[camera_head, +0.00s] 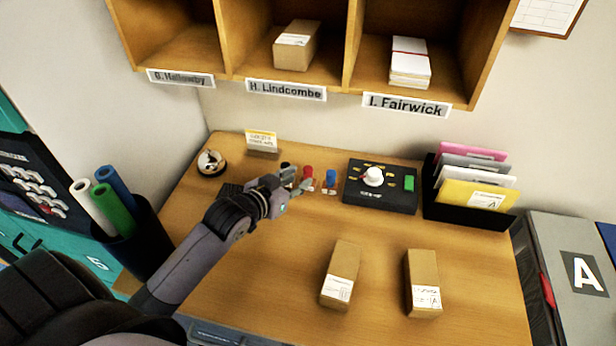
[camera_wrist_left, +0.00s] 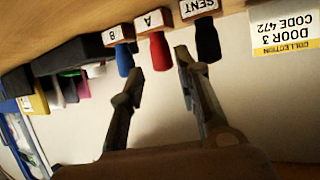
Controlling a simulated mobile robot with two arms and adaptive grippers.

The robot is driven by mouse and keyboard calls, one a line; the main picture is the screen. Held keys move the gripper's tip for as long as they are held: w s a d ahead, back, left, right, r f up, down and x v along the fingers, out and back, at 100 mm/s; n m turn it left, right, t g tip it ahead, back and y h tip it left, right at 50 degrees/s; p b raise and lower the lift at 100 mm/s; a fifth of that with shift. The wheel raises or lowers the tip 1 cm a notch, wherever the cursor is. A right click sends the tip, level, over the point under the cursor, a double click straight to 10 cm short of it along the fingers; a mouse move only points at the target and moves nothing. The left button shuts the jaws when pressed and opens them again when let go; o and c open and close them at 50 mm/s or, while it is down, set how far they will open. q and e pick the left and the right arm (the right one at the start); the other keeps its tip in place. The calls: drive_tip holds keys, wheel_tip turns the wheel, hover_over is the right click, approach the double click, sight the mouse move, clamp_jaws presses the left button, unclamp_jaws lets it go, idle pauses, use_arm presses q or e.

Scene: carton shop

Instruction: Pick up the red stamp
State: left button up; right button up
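The red stamp (camera_head: 308,172) stands upright near the back of the desk, between a black stamp (camera_head: 286,168) and a blue stamp (camera_head: 331,177). My left gripper (camera_head: 301,184) is just in front of it, close to the black stamp. In the left wrist view, which is turned over, the red stamp (camera_wrist_left: 159,52) has a label marked A. My left gripper (camera_wrist_left: 158,72) is open there, with the red stamp showing between its fingertips. I cannot tell if either finger touches it. My right gripper is not in view.
A black control box (camera_head: 382,200) with a white knob stands right of the stamps, then an envelope rack (camera_head: 470,217). A bell (camera_head: 211,162) and a code card (camera_head: 262,140) are at left. Two cartons (camera_head: 341,272) (camera_head: 423,282) lie in front. The desk's front left (camera_head: 250,285) is free.

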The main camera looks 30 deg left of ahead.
sight(305, 174)
use_arm(q)
drive_tip(key=shift+w+d+f, duration=0.15)
drive_tip(key=shift+w, duration=0.5)
drive_tip(key=p+x, duration=0.1)
drive_tip(key=x, duration=0.3)
drive_tip(key=shift+w+f, duration=0.1)
drive_tip(key=shift+w, duration=0.05)
drive_tip(key=shift+w+f, duration=0.15)
clamp_jaws()
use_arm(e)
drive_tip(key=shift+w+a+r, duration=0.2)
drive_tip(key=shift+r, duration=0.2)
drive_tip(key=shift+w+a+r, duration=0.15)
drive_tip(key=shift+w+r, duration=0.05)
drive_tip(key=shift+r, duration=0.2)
